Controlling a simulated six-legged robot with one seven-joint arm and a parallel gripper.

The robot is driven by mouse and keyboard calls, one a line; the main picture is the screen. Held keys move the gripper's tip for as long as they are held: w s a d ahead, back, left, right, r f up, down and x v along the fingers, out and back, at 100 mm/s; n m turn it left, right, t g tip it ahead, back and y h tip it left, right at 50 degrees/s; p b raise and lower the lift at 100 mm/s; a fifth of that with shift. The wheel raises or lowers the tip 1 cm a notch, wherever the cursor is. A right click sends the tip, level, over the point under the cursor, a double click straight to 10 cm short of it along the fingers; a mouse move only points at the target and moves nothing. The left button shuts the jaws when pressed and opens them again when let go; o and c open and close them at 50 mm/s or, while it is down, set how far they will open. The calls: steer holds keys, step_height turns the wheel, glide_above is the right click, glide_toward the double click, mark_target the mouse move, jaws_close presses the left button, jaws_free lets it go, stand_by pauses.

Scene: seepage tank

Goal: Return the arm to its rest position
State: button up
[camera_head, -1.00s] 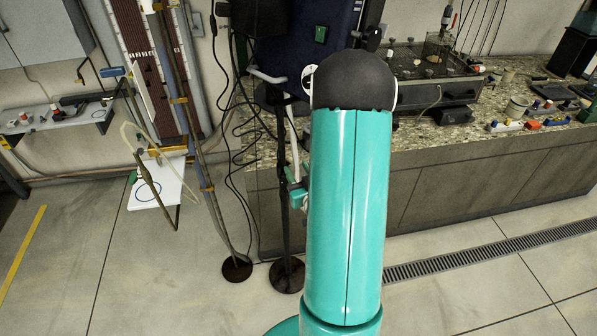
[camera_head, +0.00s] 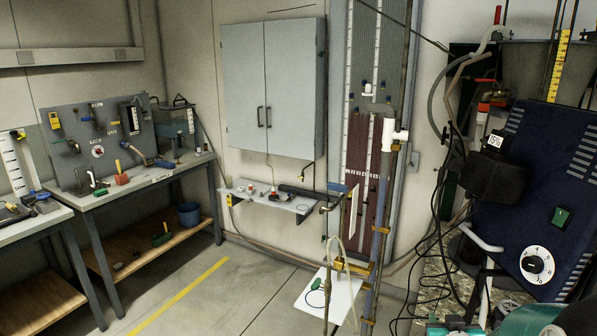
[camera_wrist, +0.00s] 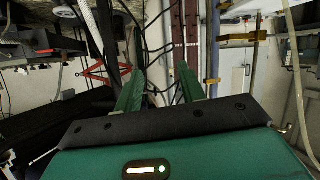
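My gripper (camera_wrist: 160,84) shows in the wrist view as two green fingers standing apart. No object shows between the fingertips. In the head view, only teal and black parts of my arm show, low in the bottom right corner by the dark blue panel. The gripper's fingers cannot be made out there. The arm's full pose is hidden in both views.
The dark blue panel (camera_head: 532,205) with a dial stands at right, with hanging cables beside it. A white board (camera_head: 328,300) on a stand is at bottom centre. A grey cabinet (camera_head: 272,90) and tool bench (camera_head: 130,182) stand farther back. Floor is clear at lower left.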

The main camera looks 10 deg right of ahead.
steer(key=s+a+r+n+g+y, duration=0.1)
steer(key=s+a+r+g, duration=0.2)
steer(key=a, duration=0.4)
steer(key=s+a+r+g+y, duration=0.1)
steer(key=s+a+r, duration=0.1)
steer(key=a+r, duration=0.35)
steer(key=s+a+r+n+g+y, duration=0.1)
steer(key=s+a+r+g+y, duration=0.1)
steer(key=s+a, duration=0.9)
steer(key=shift+s+r+n+g+y, duration=0.35)
steer(key=shift+s+r+g, duration=0.2)
steer(key=shift+s, duration=0.25)
steer(key=shift+d, duration=0.1)
